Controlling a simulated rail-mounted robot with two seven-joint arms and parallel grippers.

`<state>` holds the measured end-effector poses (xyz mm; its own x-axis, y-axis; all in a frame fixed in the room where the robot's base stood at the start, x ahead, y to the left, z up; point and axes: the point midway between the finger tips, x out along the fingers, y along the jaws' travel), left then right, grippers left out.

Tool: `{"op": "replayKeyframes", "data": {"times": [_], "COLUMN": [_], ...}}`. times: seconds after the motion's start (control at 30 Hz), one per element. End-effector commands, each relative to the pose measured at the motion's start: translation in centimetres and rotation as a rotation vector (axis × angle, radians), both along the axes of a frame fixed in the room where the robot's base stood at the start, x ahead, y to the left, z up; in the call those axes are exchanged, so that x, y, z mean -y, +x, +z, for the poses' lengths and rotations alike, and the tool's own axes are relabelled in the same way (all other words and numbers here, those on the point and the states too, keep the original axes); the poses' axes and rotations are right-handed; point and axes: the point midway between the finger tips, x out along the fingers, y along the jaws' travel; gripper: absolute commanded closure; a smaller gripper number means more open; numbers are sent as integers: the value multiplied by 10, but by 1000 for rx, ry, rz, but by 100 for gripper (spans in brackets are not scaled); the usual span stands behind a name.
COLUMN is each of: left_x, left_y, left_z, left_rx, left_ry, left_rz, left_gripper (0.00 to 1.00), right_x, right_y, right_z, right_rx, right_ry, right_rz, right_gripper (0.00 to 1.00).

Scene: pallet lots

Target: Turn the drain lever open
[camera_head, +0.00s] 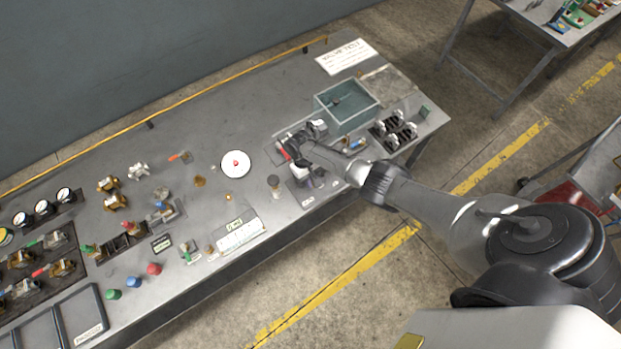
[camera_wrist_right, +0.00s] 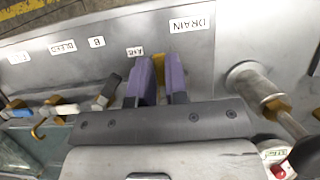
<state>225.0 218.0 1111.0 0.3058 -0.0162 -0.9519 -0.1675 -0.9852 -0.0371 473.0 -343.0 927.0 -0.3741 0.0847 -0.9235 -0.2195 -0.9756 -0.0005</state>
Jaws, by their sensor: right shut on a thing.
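My right gripper (camera_head: 314,178) reaches in from the right over the bench, left of the clear tank. In the right wrist view its two purple fingers (camera_wrist_right: 160,80) stand close together, shut on a lever. A little yellow shows in the narrow gap between them; the rest of the lever is hidden by the fingers and palm. The white DRAIN label (camera_wrist_right: 190,25) lies just past the fingertips, to the right; another small label (camera_wrist_right: 135,51) lies to the left. I cannot read the lever's angle. My left gripper is not in view.
Levers with black (camera_wrist_right: 106,92), white (camera_wrist_right: 62,110) and blue grips stand close left of the fingers in the wrist view. A metal cylinder (camera_wrist_right: 250,85) stands to their right. The clear tank (camera_head: 345,108) stands behind. A white disc (camera_head: 236,164) lies further left on the bench.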

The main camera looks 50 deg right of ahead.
Motion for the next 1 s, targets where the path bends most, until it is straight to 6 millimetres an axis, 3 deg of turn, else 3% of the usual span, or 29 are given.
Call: {"op": "replayKeyframes", "data": {"times": [0.33,0.37,0.6,0.87,1.0], "left_x": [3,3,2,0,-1], "left_y": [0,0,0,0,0], "left_z": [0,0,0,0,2], "left_rx": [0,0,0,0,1], "left_ry": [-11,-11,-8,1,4], "left_rz": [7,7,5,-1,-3], "left_gripper": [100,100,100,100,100], "right_x": [0,0,0,0,2], "right_y": [0,0,0,1,5], "right_z": [-1,-1,0,1,12], "right_rx": [2,2,1,1,3], "right_ry": [-1,-1,-1,0,-1], "right_rz": [4,4,3,2,1], "right_gripper": [100,83,60,60,60]}}
